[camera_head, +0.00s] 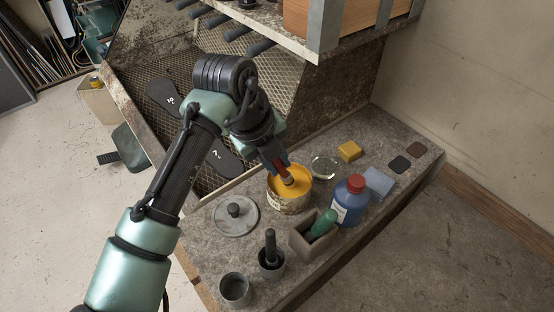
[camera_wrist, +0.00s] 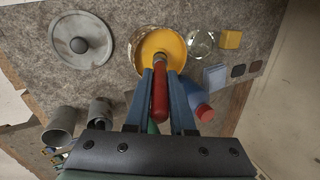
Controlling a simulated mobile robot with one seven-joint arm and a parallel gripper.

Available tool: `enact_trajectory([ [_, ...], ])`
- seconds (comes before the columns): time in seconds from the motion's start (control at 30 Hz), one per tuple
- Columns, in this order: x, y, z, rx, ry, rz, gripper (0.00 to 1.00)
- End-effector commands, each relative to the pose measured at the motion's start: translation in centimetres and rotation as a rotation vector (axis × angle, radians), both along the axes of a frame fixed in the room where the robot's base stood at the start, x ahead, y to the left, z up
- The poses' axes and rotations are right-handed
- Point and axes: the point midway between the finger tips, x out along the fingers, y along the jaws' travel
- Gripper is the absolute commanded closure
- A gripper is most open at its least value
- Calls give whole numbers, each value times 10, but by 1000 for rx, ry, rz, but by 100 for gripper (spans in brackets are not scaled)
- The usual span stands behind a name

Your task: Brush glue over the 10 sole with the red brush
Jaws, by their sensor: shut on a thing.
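My gripper (camera_head: 274,157) is shut on the red brush (camera_head: 282,170), whose bristle end points down into the open glue can (camera_head: 292,204) of yellow glue. In the wrist view, the red handle (camera_wrist: 159,98) lies between the two blue fingers of my gripper (camera_wrist: 163,85), and its far end is over the yellow glue (camera_wrist: 160,48). How deep the bristles sit is hidden. Two dark soles lie on the mesh rack: an upper one (camera_head: 160,91) with a white mark like "10", and a lower one (camera_head: 226,161) with a mark like "7", partly hidden by my arm.
The round grey lid (camera_head: 236,218) lies left of the can. A glass dish (camera_head: 324,167), yellow block (camera_head: 349,151) and blue bottle (camera_head: 350,203) with red cap stand right. A box with a green-handled tool (camera_head: 323,224) and grey cups (camera_head: 234,289) stand in front. A shelf overhangs the rack.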

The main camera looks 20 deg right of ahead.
Motion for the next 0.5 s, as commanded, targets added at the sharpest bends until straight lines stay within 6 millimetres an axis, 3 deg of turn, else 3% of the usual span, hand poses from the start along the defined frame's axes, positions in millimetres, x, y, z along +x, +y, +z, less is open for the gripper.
enact_trajectory([
  [0.17, -1, 0, 0, 2, 6, -1, 100],
  [0.5, -1, 0, 27, 1, 2, -1, 100],
])
